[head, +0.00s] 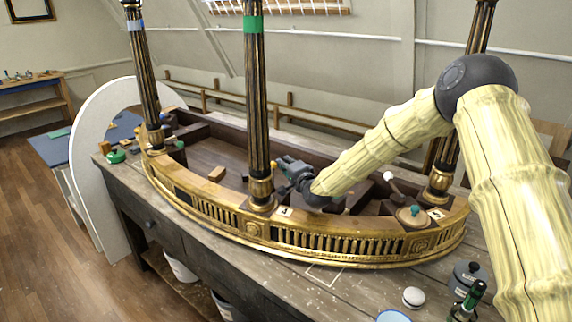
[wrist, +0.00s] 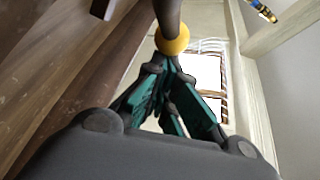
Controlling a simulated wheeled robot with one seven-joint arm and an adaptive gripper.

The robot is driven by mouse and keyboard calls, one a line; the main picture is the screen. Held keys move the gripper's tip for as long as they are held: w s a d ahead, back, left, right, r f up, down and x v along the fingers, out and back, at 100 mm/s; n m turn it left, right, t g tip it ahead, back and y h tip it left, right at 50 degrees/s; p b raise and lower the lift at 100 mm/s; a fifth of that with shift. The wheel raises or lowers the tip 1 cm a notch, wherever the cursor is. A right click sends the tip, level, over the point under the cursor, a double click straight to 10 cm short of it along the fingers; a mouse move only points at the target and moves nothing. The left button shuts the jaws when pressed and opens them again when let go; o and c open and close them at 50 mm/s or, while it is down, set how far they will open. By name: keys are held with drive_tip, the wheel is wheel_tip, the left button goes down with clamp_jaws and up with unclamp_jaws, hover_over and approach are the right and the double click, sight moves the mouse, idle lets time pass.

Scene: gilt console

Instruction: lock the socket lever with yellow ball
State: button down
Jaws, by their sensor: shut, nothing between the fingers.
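A yellow ball (wrist: 172,40) sits on the end of a dark brownish rod, the lever (wrist: 168,12), in the wrist view. My gripper (wrist: 166,66), with dark green fingers, is shut and empty with its fingertips close to the ball's near side. I cannot tell whether they touch it. In the head view, my gripper (head: 281,164) is inside the gilt console (head: 330,243), just right of the middle column. The yellow ball cannot be made out there, and the lever's socket is not clear in either view.
The black and gold middle column (head: 256,100) stands close to my gripper on its left. A white-ball lever (head: 388,176) and a disc with a teal knob (head: 411,214) are to the right.

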wheel_tip(320, 180, up, 10)
idle(0.6)
